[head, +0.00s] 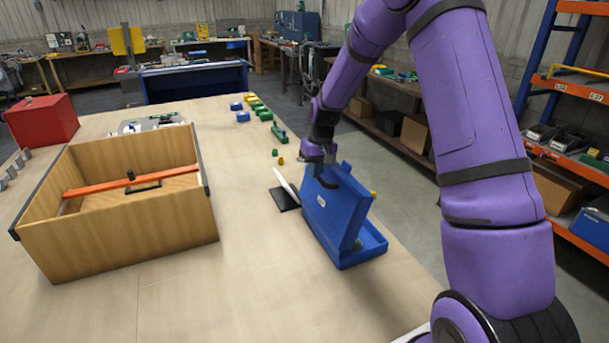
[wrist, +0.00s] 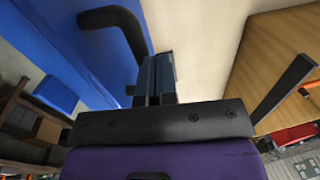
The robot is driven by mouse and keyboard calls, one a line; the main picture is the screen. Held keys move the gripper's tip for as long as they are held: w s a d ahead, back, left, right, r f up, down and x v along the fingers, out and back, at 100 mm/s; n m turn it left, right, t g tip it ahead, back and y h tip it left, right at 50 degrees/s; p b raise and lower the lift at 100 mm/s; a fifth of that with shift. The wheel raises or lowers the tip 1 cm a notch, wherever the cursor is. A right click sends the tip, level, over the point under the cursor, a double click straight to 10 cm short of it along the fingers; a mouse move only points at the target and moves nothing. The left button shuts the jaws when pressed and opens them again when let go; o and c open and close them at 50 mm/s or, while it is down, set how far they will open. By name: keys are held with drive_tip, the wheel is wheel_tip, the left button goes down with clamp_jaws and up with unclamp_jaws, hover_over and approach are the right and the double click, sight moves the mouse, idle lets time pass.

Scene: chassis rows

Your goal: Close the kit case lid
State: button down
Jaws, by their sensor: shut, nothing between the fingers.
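The blue kit case stands on the right part of the table, with its base (head: 370,246) flat on the tabletop. Its lid (head: 325,215) is open and stands steeply raised, its outer face toward the left. My gripper (head: 318,158) is at the lid's upper edge, on the far left side. Its fingers are shut and empty. The wrist view shows the fingers (wrist: 158,80) together beside a black curved handle (wrist: 118,22) and the blue lid (wrist: 65,45). Whether they touch the lid cannot be told. The lid hides much of the case's inside.
A large wooden box (head: 130,245) stands on the left of the table, with a red box (head: 42,122) behind it. A black pad (head: 285,198) with a white upright piece sits left of the case. Several small coloured parts (head: 262,112) lie farther back. The front middle is clear.

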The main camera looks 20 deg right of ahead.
sight(347, 169)
drive_tip(key=d+y, duration=0.2)
drive_tip(key=d, duration=0.1)
drive_tip(key=d+f+y, duration=0.1)
drive_tip(key=d+y, duration=0.1)
drive_tip(key=d, duration=0.2)
drive_tip(key=d+f+y, duration=0.1)
drive_tip(key=d+y, duration=0.1)
drive_tip(key=d, duration=0.2)
drive_tip(key=shift+d+f, duration=0.1)
drive_tip(key=shift+f, duration=0.05)
drive_tip(key=d+f+y, duration=0.7)
drive_tip(key=d+f, duration=0.2)
drive_tip(key=f, duration=0.1)
drive_tip(key=shift+d+f, duration=0.2)
drive_tip(key=shift+f, duration=0.15)
